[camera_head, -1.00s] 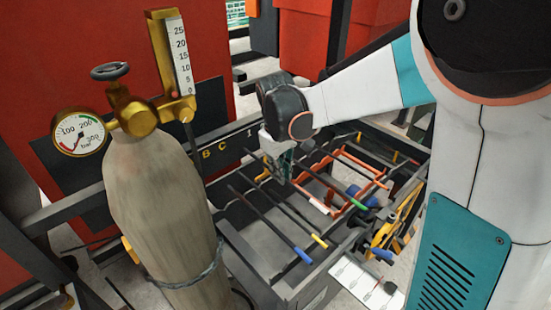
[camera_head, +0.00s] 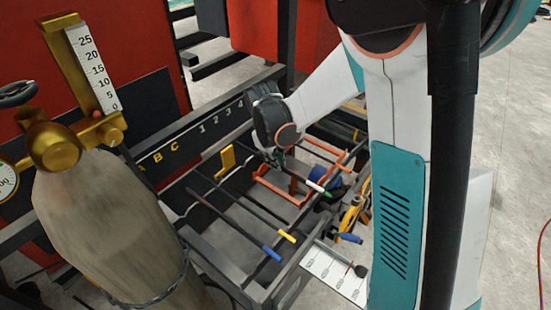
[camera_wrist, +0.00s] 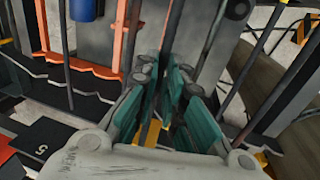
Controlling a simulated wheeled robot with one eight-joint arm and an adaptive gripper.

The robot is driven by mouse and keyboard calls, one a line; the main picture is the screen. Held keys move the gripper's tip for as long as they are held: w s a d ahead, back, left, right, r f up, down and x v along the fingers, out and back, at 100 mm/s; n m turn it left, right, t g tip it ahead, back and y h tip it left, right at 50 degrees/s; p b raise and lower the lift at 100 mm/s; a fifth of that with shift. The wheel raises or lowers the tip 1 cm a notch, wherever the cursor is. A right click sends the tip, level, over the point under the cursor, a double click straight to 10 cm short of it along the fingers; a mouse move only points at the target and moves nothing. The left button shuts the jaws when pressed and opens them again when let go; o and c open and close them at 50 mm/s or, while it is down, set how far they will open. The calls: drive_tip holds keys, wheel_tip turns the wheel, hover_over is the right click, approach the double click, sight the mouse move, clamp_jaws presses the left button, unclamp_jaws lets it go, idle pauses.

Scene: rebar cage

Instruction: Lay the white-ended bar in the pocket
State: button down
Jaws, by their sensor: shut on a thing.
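My gripper (camera_head: 274,158) is over the dark tray frame (camera_head: 205,255), with its fingers closed together. The white-ended bar (camera_head: 316,186) runs from the gripper down to the right, its white end over the orange bracket (camera_head: 290,198). In the wrist view, a dark bar (camera_wrist: 176,28) enters between the closed fingers (camera_wrist: 165,85); its white end is not seen there. Dark notched plates (camera_wrist: 65,72) show at left, one marked 5. I cannot tell which opening is the pocket.
A blue-ended bar (camera_head: 270,254) and a yellow-ended bar (camera_head: 287,236) lie across the frame. A yellow bracket (camera_head: 226,160) stands left of the gripper. A gas cylinder (camera_head: 105,220) stands at left. A white scale plate (camera_head: 335,272) is at front right.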

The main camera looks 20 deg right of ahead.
wheel_tip(320, 180, down, 10)
drive_tip(key=b, duration=0.6)
drive_tip(key=shift+r, duration=0.2)
idle(0.4)
drive_tip(key=c, duration=1.6)
unclamp_jaws()
wheel_tip(320, 180, up, 12)
drive_tip(key=s+a, duration=0.1)
drive_tip(key=a, duration=0.1)
drive_tip(key=shift+s, duration=0.15)
drive_tip(key=shift+f, duration=0.1)
